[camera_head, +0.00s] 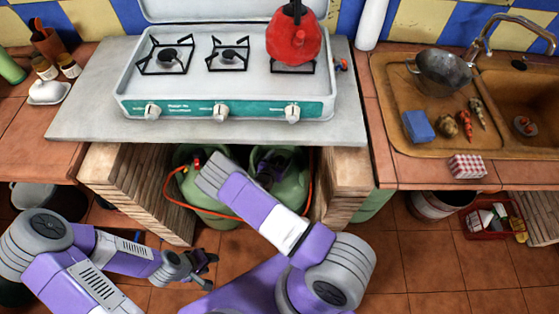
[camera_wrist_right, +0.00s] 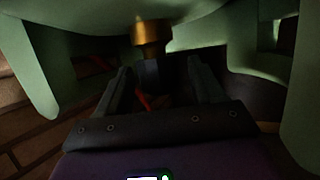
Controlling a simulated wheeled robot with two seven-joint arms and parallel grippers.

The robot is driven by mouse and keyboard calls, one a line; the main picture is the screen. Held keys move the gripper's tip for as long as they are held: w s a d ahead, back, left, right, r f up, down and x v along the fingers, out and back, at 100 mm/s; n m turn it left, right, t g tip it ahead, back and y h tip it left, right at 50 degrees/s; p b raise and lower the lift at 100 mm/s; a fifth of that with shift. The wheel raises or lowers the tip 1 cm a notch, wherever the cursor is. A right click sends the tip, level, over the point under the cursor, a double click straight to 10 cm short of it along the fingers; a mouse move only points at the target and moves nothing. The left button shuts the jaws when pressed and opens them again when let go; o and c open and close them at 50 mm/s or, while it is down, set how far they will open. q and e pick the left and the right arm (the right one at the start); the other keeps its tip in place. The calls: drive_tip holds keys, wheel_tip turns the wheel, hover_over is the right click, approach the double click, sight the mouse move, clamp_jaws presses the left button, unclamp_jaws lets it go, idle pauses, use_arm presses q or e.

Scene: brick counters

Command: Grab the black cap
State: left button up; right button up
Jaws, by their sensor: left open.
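The black cap (camera_wrist_right: 152,76) shows in the right wrist view as a dark piece below a brass fitting (camera_wrist_right: 151,37) on a green gas cylinder. My right gripper (camera_wrist_right: 161,82) is open, with one finger on each side of the cap in the picture. I cannot tell whether the fingertips reach it or touch it. In the head view, my right arm extends under the stove counter among green cylinders (camera_head: 213,222), and its gripper is not clearly seen. My left gripper (camera_head: 205,264) is open and empty, low over the tiled floor at left.
Brick side walls (camera_head: 135,190) and the counter slab (camera_head: 85,115) enclose the cylinders closely. An orange hose (camera_head: 176,190) runs around them. In the wrist view, green cylinder collar parts (camera_wrist_right: 262,62) stand near the right finger. The stove (camera_head: 225,70) carries a red kettle (camera_head: 294,40).

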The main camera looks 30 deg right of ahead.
drive_tip(key=c, duration=1)
